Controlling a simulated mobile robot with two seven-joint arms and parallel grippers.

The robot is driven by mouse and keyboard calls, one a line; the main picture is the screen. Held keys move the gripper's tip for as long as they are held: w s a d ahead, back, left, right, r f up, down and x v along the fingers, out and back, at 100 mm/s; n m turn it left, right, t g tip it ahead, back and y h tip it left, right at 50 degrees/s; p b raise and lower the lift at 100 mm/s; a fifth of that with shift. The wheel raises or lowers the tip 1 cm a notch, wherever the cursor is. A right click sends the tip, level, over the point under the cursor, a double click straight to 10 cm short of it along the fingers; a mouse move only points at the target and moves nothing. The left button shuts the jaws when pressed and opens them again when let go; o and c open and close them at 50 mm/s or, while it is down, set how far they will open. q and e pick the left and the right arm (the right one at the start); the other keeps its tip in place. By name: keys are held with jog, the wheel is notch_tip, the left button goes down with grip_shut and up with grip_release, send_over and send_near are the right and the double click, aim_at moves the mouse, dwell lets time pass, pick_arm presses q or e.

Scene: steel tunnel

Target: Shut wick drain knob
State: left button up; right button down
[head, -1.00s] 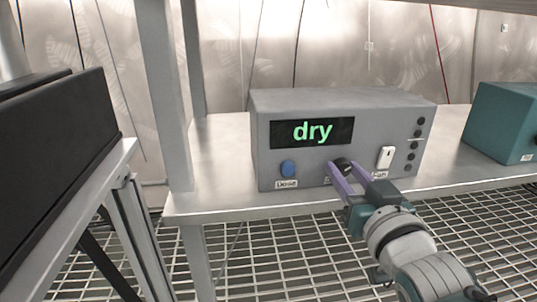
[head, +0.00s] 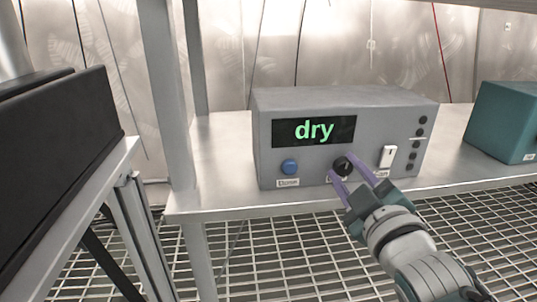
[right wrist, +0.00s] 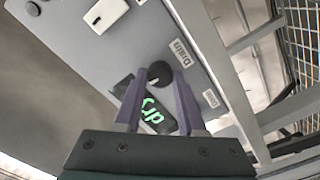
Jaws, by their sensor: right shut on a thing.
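The grey box (head: 345,108) stands on the metal shelf. Its screen (head: 314,131) reads "dry" in green. A round black knob (head: 342,165) is on its front, right of a blue button (head: 289,167) and left of a white switch (head: 388,156). My right gripper (head: 341,167) is shut on the knob, one purple finger on each side. In the right wrist view the knob (right wrist: 159,74) sits between the fingertips, beside a label (right wrist: 181,53) that seems to read "Drain". In the head view the fingers partly hide that label. My left gripper is not in view.
A teal box (head: 503,122) stands on the shelf to the right. A grey post (head: 165,90) rises at the shelf's left end. A black case (head: 60,160) is on a stand at the far left. The floor is open grating (head: 285,270).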

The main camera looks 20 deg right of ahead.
jog(key=shift+f+n, duration=0.15)
jog(key=shift+n, duration=0.65)
jog(key=c, duration=0.5)
grip_release()
